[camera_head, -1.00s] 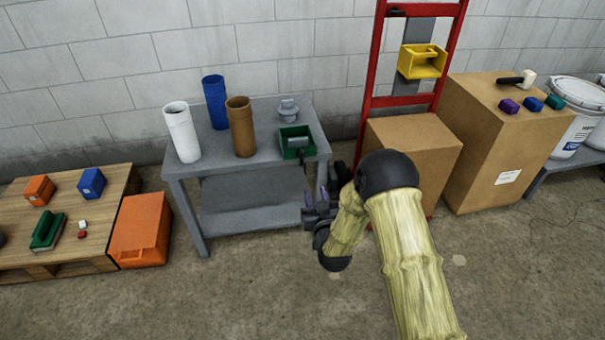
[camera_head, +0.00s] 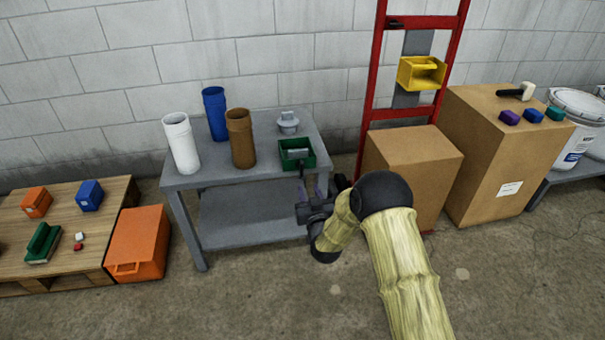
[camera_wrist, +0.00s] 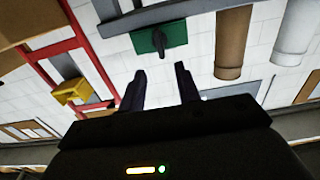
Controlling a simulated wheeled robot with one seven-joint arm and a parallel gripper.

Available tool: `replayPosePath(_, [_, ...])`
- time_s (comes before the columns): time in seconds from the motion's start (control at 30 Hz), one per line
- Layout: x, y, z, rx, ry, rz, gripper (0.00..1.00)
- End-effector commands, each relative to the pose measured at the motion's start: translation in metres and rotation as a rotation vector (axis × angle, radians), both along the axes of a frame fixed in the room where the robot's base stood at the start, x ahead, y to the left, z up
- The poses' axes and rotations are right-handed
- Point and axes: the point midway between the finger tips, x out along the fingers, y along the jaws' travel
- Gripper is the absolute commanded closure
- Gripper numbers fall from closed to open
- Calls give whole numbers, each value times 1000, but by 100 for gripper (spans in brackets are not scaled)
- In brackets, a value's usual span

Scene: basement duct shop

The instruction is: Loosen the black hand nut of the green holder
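The green holder (camera_head: 296,154) sits at the right front corner of the grey table (camera_head: 235,172). In the wrist view the green holder (camera_wrist: 143,41) is at the top centre, and the scene looks turned over. A dark, elongated part, seemingly the black hand nut (camera_wrist: 159,43), shows in front of the green there; in the head view it is a small dark shape (camera_head: 302,172) below the holder's front. My gripper (camera_head: 312,188) is in front of the table's right edge, below the holder. Its two fingers (camera_wrist: 160,84) are apart with nothing between them, pointing toward the holder without touching it.
Brown (camera_head: 241,140), blue (camera_head: 215,113) and white (camera_head: 181,143) tubes and a grey capped fitting (camera_head: 288,123) stand on the table. A red ladder (camera_head: 373,70) with a yellow bin (camera_head: 420,74) and cardboard boxes (camera_head: 412,165) are to the right. Floor before the table is clear.

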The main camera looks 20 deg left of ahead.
Motion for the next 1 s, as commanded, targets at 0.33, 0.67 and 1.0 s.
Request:
replayPosePath(0.33, [43,26,-1,2,-3,0,67])
replayPosePath(0.67, [76,50,-2,0,-2,3,67])
replayPosePath(1.0, [89,58,0,-1,1,3,67])
